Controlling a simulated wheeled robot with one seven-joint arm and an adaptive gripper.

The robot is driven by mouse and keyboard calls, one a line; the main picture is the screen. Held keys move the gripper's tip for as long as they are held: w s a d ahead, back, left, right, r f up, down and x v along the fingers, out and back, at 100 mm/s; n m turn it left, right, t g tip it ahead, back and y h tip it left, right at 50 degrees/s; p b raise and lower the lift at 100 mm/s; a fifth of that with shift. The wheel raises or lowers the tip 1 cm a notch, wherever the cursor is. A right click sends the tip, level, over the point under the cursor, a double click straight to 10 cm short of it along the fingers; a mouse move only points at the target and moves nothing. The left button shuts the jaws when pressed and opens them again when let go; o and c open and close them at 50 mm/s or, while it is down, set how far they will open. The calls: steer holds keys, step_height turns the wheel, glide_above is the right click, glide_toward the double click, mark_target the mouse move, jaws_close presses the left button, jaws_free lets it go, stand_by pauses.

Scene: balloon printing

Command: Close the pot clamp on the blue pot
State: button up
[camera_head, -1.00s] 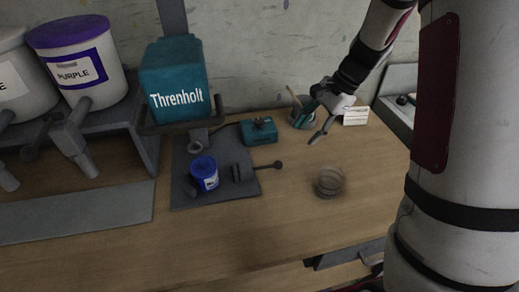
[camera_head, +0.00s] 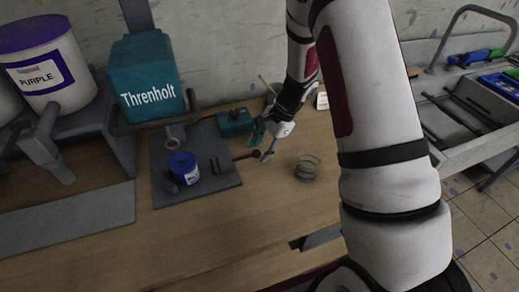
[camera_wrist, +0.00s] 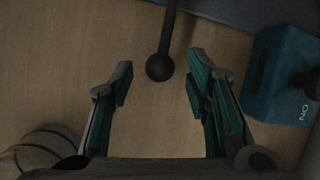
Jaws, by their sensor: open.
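The blue pot (camera_head: 184,168) with a pale label stands on a dark grey plate (camera_head: 212,188) under the teal Threnholt hopper. Dark clamp parts (camera_head: 218,165) stand to its right, apart from the pot as far as I can tell. The clamp's lever runs right to a ball knob (camera_head: 255,154). In the wrist view the knob (camera_wrist: 160,67) shows between the fingertips, with a gap on both sides. My gripper (camera_head: 261,146) is open and empty beside the knob; its fingers also show in the wrist view (camera_wrist: 159,82). Depth between fingers and knob is unclear.
A teal box (camera_head: 234,122) stands close behind the knob, and to the right in the wrist view (camera_wrist: 280,75). A grey coil (camera_head: 307,167) lies right of my gripper. The Threnholt hopper (camera_head: 148,80) rises behind the pot. The front of the table is clear.

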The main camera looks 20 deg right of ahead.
mark_target(244, 157)
steer(key=shift+a+f, duration=0.2)
steer(key=shift+f, duration=0.3)
jaws_close()
steer(key=shift+a, duration=2.55)
jaws_free()
steer(key=v, duration=1.2)
